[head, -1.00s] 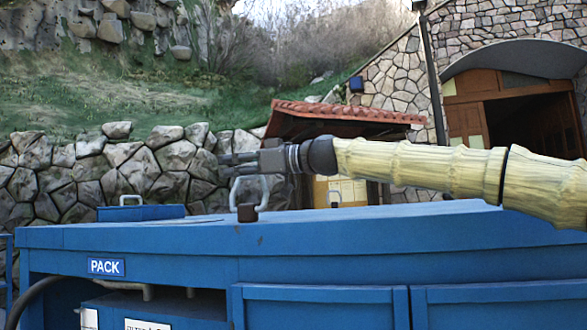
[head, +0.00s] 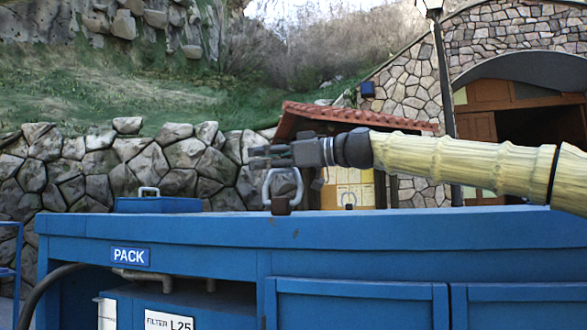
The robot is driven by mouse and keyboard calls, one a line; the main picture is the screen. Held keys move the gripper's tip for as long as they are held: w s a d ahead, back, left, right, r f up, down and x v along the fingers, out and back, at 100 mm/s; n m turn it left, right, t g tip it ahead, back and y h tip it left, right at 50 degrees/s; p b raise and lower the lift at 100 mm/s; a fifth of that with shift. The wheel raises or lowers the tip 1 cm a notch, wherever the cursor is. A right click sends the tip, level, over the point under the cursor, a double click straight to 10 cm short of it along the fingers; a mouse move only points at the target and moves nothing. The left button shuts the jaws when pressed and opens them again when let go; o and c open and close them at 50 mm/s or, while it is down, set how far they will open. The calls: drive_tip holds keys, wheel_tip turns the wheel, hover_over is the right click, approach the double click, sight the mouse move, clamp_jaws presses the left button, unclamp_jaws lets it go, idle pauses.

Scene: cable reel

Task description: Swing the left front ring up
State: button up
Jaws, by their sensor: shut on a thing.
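The left front ring (head: 267,187) is a pale metal loop on a brown bracket (head: 281,207) at the front edge of the blue unit's top. It stands up from the bracket, close to upright. My gripper (head: 262,157) is at the top of the ring, reaching in from the right, and is shut on it. The dark fingers hide the ring's upper end.
The blue unit (head: 400,235) with a PACK sign (head: 129,256) fills the foreground. Another pale ring (head: 149,190) stands on a raised blue part (head: 160,205) at the left. A further ring (head: 349,197) shows under my arm. Stone walls stand behind.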

drive_tip(key=f, duration=0.2)
drive_tip(key=shift+w+f, duration=0.25)
drive_tip(key=shift+f, duration=0.15)
drive_tip(key=w+r+b+v, duration=0.1)
drive_tip(key=v, duration=0.8)
drive_tip(key=shift+w+d, duration=0.25)
drive_tip(key=shift+d, duration=0.3)
drive_tip(key=shift+b, duration=0.35)
drive_tip(key=shift+s+d, duration=0.1)
drive_tip(key=v, duration=1.1)
drive_tip(key=shift+d, duration=0.45)
